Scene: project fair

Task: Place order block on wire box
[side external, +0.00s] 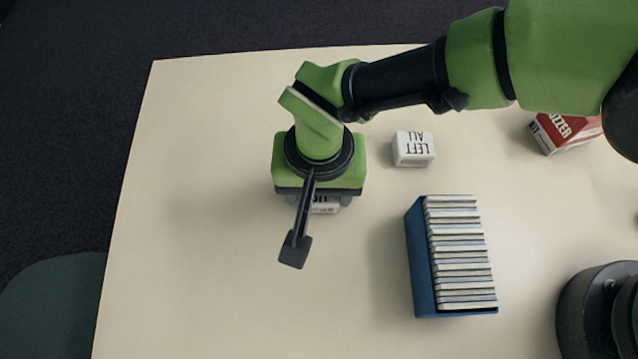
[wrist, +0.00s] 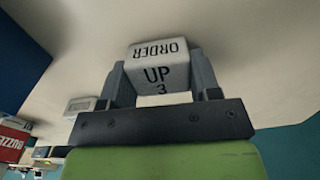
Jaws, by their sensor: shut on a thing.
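The order block (wrist: 160,52) is a small white block with black lettering, ORDER on one face and UP 3 on another, in the wrist view. My gripper (wrist: 158,78) is shut on it, one finger on each side. In the side view my gripper (side external: 318,199) points down over the left middle of the table and hides most of the order block (side external: 326,208). I cannot tell whether the block touches the table. I can make out no box marked as the wire box in either view.
A white block lettered LEFT ALL (side external: 413,149) lies right of my gripper. A blue holder (side external: 419,262) full of thin upright pieces stands at front right. A red and white BUZZER box (side external: 566,131) is at back right. The table's left side (side external: 165,210) is clear.

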